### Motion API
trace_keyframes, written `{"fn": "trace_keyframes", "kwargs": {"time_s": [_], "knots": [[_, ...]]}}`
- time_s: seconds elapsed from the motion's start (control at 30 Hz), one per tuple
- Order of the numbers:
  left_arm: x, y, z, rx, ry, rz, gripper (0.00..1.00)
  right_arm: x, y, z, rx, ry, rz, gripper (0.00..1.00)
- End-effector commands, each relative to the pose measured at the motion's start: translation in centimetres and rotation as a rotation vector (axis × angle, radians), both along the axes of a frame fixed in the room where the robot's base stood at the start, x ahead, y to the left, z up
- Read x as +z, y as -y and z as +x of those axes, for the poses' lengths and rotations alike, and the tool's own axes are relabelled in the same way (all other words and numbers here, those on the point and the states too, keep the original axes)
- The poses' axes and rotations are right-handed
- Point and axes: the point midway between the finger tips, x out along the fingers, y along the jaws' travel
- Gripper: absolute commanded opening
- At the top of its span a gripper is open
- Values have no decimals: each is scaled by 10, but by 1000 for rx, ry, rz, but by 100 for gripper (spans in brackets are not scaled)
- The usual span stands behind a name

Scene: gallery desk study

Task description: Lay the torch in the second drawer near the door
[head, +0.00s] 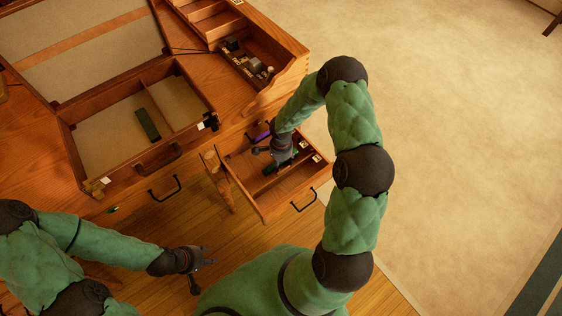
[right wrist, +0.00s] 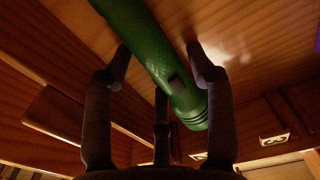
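The green torch (right wrist: 160,55) lies slantwise across the right wrist view, against a wooden surface. My right gripper (right wrist: 160,60) has its fingers spread around the torch's near end, with a gap visible beside the right finger. In the head view my right gripper (head: 270,154) reaches down into an open, divided wooden drawer (head: 283,202) and hides most of the torch. I cannot tell whether the torch rests fully on the drawer floor. My left gripper (head: 205,263) is open and empty, above the floor left of the drawer.
A purple object (head: 262,136) lies in the drawer's back part. To the left, a larger open compartment (head: 100,150) of the desk holds a dark green block (head: 148,125). Small items fill a desktop tray (head: 247,63). Pale carpet at right is clear.

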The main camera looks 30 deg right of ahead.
Motion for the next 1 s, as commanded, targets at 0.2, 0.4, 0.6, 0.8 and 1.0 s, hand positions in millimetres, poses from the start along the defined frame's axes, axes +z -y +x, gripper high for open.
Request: {"fn": "trace_keyframes", "kwargs": {"time_s": [0.2,0.4,0.6,0.8,1.0], "knots": [[0,0,0,0,0,0,40,0,0,0,0,0,0,65],[1,0,0,0,0,0,40,5,0,1,0,2,-1,65],[17,0,0,0,0,0,40,38,0,1,0,3,-2,65],[35,0,0,0,0,0,40,80,1,1,0,4,-2,65],[47,0,0,0,0,0,40,109,0,0,0,2,-1,65]]}}
